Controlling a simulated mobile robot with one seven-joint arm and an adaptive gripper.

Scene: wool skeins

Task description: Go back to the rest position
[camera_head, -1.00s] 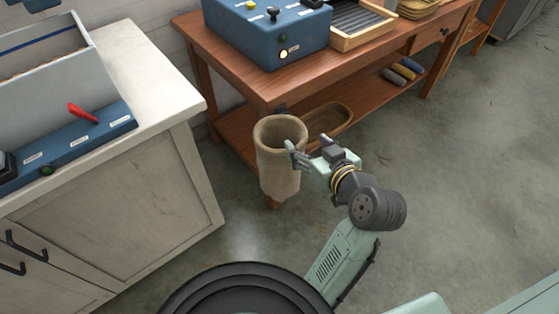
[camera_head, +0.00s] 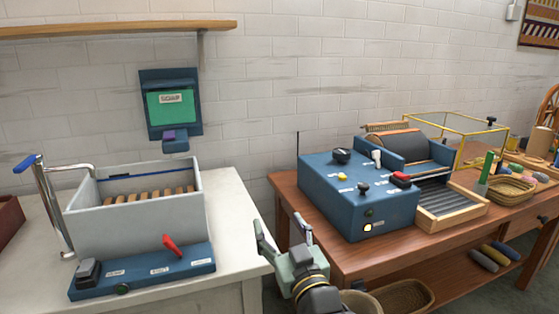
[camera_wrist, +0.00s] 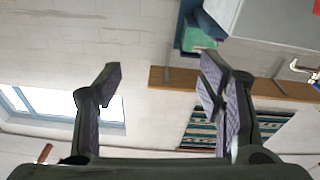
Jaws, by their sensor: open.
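My gripper (camera_head: 284,236) is open and empty in the head view. It is raised in front of the gap between the pale counter and the wooden table, pointing up.
A grey basin (camera_head: 130,225) with a blue control panel stands on the white counter (camera_head: 228,222) at left. A blue machine (camera_head: 350,200) and a slatted tray (camera_head: 452,215) stand on the wooden table (camera_head: 400,252).

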